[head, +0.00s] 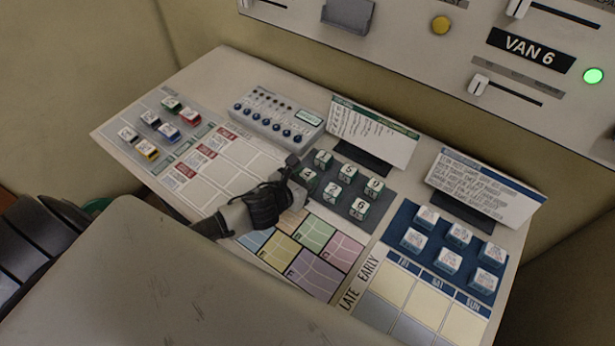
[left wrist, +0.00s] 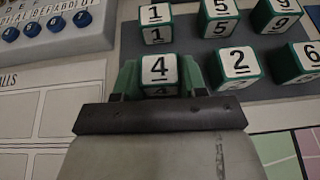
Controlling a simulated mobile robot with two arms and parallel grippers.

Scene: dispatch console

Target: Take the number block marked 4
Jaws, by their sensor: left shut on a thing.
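The number block marked 4 (left wrist: 156,69) is white on its face with green sides, and sits between the two fingers of my left gripper (left wrist: 156,80) in the left wrist view. In the head view the block (head: 308,175) shows partly past my left gripper (head: 296,174), which is shut on it at the left end of the dark mat (head: 340,212). I cannot tell whether the block is clear of the mat. Block 1 (left wrist: 155,22) stands just behind it and block 2 (left wrist: 236,65) to its right. My right gripper is not in view.
Blocks 5 (head: 346,172), 9 (head: 374,187) and 6 (head: 359,208) share the mat. A panel with blue knobs (head: 278,118) stands behind left, a tilted list card (head: 372,133) behind. Blue-sided blocks (head: 448,260) stand right. A coloured grid (head: 312,262) lies in front.

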